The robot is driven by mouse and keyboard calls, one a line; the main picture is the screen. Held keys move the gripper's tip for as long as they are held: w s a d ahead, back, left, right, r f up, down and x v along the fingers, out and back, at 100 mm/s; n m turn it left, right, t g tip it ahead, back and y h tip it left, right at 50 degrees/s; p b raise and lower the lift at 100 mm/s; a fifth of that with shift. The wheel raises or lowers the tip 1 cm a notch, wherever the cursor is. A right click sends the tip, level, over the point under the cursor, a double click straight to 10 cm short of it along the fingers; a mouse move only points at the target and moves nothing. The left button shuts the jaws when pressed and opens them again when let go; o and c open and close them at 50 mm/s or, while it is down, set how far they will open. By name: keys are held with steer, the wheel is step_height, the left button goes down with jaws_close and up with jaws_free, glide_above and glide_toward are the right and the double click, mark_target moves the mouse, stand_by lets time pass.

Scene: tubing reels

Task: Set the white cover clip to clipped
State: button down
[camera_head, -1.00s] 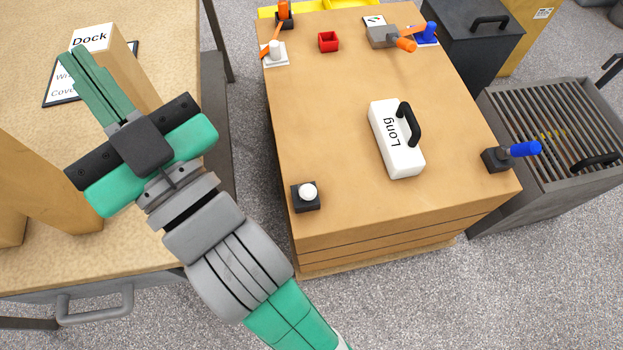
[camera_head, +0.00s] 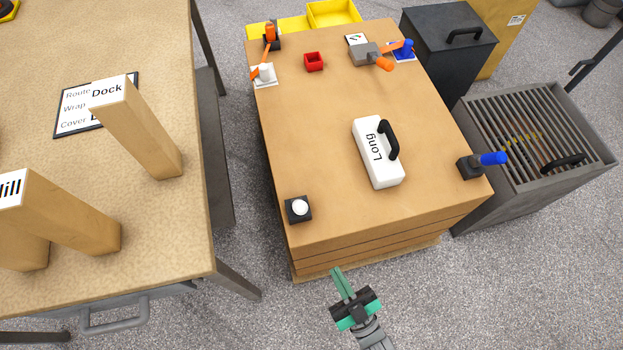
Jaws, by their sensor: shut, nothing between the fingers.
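A white cover (camera_head: 372,165) with a black handle and the word Long lies on the wooden workbench block (camera_head: 330,120). A black block with a white round knob (camera_head: 299,208) sits at the block's near left corner. A white base with a white peg (camera_head: 264,76) stands at the far left, with an orange strand at it. I cannot tell for sure which white part is the cover clip, nor whether it is clipped. My gripper (camera_head: 338,270) is shut and empty, over the floor in front of the block's near edge, apart from everything.
A black block with a blue lever (camera_head: 480,163) is at the right edge. A red box (camera_head: 313,62), a grey part with an orange handle (camera_head: 370,55) and a blue peg (camera_head: 404,48) stand at the back. A table with wooden posts (camera_head: 135,125) is left; a slatted grey bin (camera_head: 535,130) is right.

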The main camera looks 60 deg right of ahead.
steer(key=shift+w, duration=0.2)
steer(key=b, duration=0.2)
glide_toward(299, 207)
steer(key=w+d+f, duration=0.1)
steer(key=w+d, duration=0.2)
steer(key=w, duration=0.2)
